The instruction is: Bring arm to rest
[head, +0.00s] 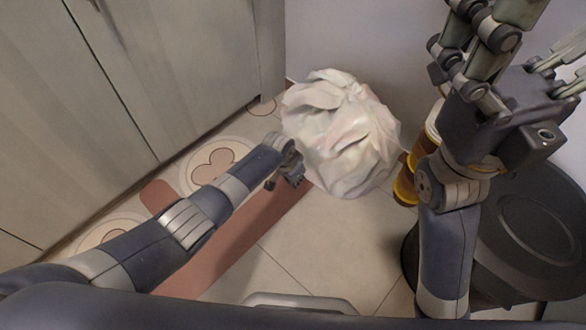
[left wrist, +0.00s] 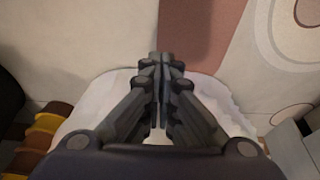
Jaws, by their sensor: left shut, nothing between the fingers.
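My left arm reaches in from the left in the head view. Its gripper (head: 287,178) is beside the left edge of a crumpled white bag-like bundle (head: 345,130). In the left wrist view the left gripper's fingers (left wrist: 165,62) are together with nothing between them. The white bundle (left wrist: 95,98) shows behind and around those fingers; I cannot tell whether they touch it. My right gripper (head: 535,45) is raised at the upper right of the head view, its fingers spread apart and partly cut off by the frame.
A dark round bin (head: 535,225) stands at the right, partly behind my right arm. A yellow-and-brown object (head: 404,187) is between it and the bundle. Grey cabinets (head: 120,90) line the left. A patterned mat (head: 250,225) lies on the tiled floor (head: 335,245), which is bare at lower middle.

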